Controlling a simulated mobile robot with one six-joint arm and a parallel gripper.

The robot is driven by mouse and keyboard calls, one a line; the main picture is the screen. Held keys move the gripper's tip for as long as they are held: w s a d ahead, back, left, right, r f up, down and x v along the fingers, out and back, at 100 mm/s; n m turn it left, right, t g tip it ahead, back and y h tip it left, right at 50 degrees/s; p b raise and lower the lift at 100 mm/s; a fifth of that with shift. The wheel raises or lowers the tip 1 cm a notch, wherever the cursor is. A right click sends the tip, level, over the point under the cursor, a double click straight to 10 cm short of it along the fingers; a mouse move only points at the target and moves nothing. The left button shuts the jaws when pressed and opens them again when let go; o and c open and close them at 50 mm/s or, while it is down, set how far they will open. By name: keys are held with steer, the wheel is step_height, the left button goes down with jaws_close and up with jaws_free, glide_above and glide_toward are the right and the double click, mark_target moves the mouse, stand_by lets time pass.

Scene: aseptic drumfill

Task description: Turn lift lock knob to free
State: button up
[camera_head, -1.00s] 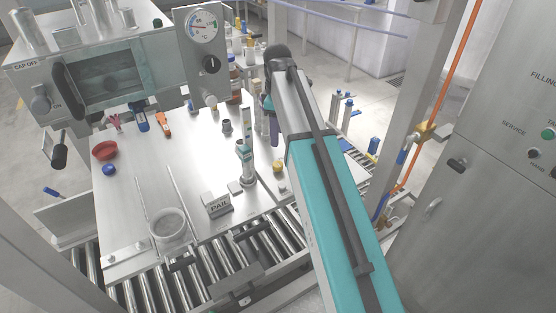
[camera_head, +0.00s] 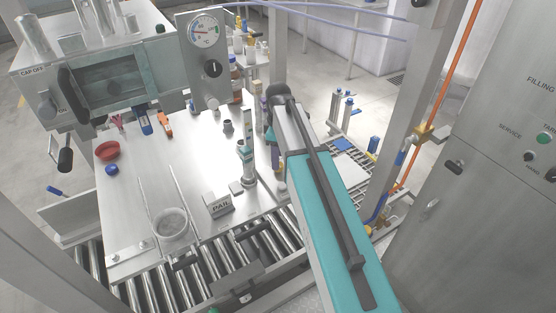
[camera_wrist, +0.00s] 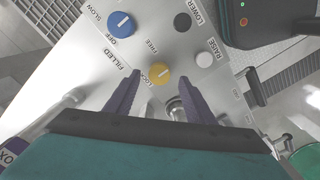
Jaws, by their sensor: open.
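The lift lock knob (camera_wrist: 160,75) is a round yellow knob with a pale pointer line, on a grey panel in the wrist view. Words reading FREE and LOCK are printed beside it. Its pointer slants toward the upper right of that view; I cannot tell for certain which word it marks. My gripper (camera_wrist: 158,77) is open, with one dark finger to the left of the knob and one to the right. The fingers look apart from the knob, though the depth gap is unclear. In the head view my arm hides the gripper and the knob.
In the head view a steel table (camera_head: 140,190) holds a PAIL block (camera_head: 218,205) and several small items. A control cabinet (camera_head: 480,190) stands at right.

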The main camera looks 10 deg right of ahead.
steer(key=shift+f, duration=1.35)
steer(key=c, duration=0.9)
steer(key=shift+a, duration=0.15)
steer(key=shift+c, duration=0.8)
